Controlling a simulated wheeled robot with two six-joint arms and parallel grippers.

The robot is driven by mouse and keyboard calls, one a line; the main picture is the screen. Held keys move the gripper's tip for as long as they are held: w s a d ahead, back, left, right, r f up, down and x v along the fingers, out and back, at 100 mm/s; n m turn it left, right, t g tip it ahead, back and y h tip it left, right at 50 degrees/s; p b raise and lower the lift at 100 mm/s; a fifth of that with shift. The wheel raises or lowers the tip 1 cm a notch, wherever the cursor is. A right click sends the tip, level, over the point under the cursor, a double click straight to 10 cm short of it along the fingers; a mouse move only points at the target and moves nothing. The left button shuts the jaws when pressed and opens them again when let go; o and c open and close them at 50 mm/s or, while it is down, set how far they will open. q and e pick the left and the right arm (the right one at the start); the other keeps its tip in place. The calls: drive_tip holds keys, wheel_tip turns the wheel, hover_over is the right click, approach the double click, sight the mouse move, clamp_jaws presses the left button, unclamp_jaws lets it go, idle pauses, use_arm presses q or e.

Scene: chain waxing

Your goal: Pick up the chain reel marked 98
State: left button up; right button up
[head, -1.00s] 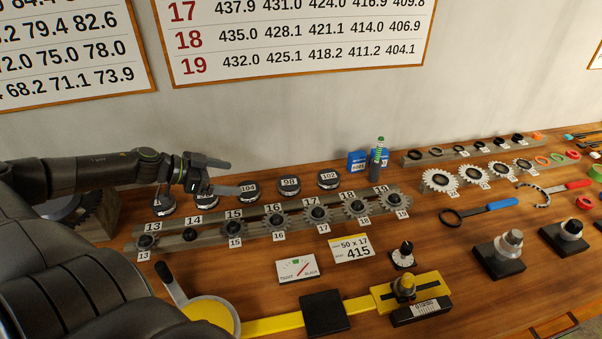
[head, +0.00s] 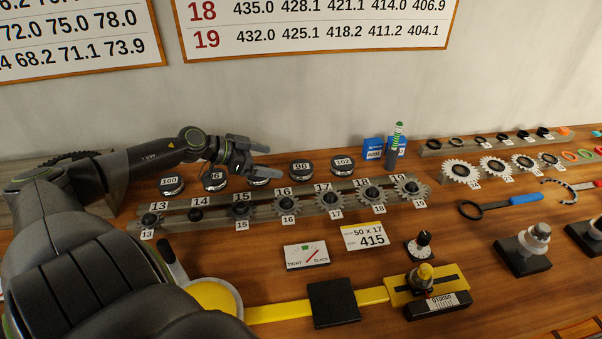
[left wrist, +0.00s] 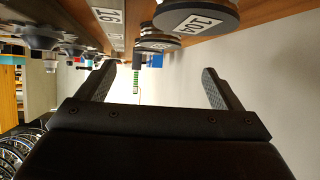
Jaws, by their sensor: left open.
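The chain reel marked 98 (head: 301,168) is a dark round puck with a silvery rim and a white label on top. It stands on the bench in the back row, between reel 104 (head: 258,181) and reel 102 (head: 342,165). My left gripper (head: 268,159) is open and empty, above and partly hiding reel 104, to the left of reel 98 and apart from it. In the left wrist view the open fingers (left wrist: 157,72) have nothing between them; reel 104 (left wrist: 203,20) is nearest, with other reels beyond it, labels unreadable. My right gripper is not in view.
Reels 100 (head: 172,186) and 96 (head: 213,180) stand left of reel 104. A rail of numbered sprockets (head: 286,199) runs in front of the reels. A blue box (head: 373,149) and a green-striped bottle (head: 394,147) stand right of reel 102. The wall is close behind.

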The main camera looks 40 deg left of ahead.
sight(299, 167)
use_arm(q)
drive_tip(key=shift+p+x, duration=0.55)
drive_tip(key=shift+x, duration=4.3)
